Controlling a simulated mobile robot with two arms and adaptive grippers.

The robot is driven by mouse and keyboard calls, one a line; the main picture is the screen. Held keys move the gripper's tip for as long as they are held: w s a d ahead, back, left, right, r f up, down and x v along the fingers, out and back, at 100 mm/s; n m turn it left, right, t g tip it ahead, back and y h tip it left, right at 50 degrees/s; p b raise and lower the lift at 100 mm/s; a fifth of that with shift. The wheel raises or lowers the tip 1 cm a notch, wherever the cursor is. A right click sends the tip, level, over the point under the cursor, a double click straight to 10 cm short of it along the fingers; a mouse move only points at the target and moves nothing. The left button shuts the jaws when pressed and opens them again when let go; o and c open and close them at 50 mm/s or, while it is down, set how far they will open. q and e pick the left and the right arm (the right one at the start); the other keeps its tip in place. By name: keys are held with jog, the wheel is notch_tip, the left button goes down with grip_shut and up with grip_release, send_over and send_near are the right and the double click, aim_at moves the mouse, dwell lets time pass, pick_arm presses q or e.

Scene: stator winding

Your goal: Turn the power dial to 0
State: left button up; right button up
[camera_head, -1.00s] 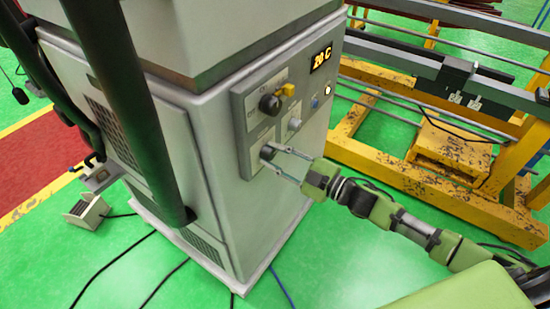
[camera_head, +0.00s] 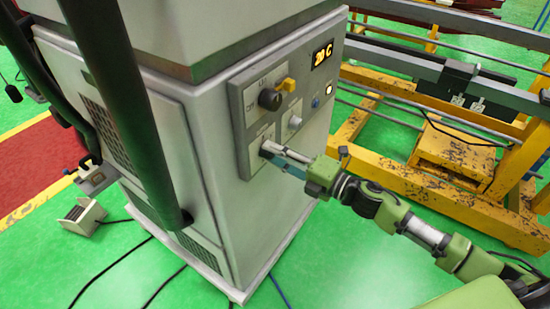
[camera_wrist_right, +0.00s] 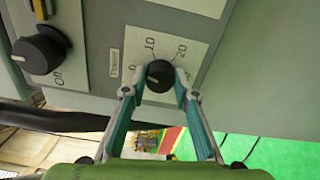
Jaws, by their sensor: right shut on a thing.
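The power dial (camera_wrist_right: 159,75) is a round black knob on a light plate marked 0, 10 and 20, with a "Power" label beside it. My right gripper (camera_wrist_right: 159,92) has one finger on each side of the dial and is shut on it. In the head view my right gripper (camera_head: 268,153) reaches the lower control plate from the right, and its fingers mostly hide the dial. I cannot make out clearly where the dial points. My left gripper is not in view.
A yellow frame (camera_head: 420,180) stands at the right. Cables lie on the green floor.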

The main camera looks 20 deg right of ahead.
jog(key=shift+n+b, duration=0.7)
jog(key=shift+n, duration=1)
jog(key=o, duration=1.1)
jog(key=shift+s, duration=0.1)
jog(key=v, duration=1.2)
